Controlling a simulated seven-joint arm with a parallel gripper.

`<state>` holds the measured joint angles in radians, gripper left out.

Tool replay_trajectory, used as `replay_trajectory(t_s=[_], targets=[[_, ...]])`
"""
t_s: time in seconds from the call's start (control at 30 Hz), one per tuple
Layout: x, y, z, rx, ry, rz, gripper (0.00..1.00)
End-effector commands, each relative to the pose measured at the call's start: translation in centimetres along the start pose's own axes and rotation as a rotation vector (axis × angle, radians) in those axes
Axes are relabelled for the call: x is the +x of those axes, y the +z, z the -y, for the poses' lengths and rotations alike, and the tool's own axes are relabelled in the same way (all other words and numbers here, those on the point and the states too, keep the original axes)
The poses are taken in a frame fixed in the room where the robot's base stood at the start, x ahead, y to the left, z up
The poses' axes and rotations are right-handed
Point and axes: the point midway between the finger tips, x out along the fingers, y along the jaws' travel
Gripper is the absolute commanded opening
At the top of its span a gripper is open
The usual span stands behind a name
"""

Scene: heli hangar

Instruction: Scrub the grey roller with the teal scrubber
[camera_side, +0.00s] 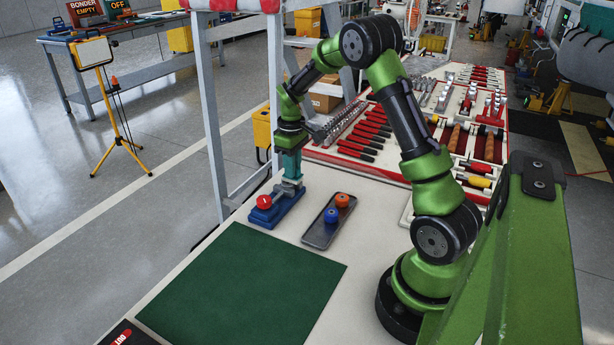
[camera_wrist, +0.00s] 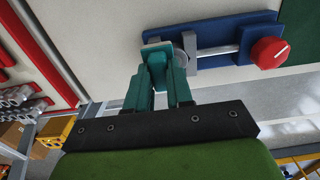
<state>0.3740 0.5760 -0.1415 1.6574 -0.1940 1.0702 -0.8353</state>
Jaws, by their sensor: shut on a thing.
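My gripper (camera_side: 290,160) points down over the blue stand at the far edge of the table. Its jaws are shut on the teal scrubber (camera_wrist: 157,68), which has a pale end face and sits between the teal fingers in the wrist view. The grey roller (camera_wrist: 189,46) shows partly beside the scrubber's tip, on a blue stand (camera_wrist: 220,30) with a pale rod and a red knob (camera_wrist: 268,53). The scrubber's tip overlaps the roller's end of the stand; I cannot tell whether they touch. The stand also shows in the side view (camera_side: 286,208), with its red knob (camera_side: 263,202) facing front.
A grey tray (camera_side: 318,232) holding a blue and an orange knob-like piece lies right of the stand. A green mat (camera_side: 240,285) covers the front of the table and is bare. Red-lined tool trays (camera_side: 385,172) stand behind. A grey frame post (camera_side: 208,110) rises at the left edge.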

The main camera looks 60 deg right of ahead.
Motion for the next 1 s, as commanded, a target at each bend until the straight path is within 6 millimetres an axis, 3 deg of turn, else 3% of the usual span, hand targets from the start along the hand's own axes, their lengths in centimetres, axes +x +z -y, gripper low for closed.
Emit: replay_trajectory(t_s=[0.4,0.83,0.9,1.0], targets=[[0.1,-1.3,4.0,-0.005,-0.004,0.001,0.0],[0.1,0.1,-0.1,0.0,-0.002,0.002,0.0],[-0.2,0.1,-0.1,-0.002,-0.003,0.001,0.0],[-2.6,0.0,-0.1,-0.003,0.0,-0.004,0.0]])
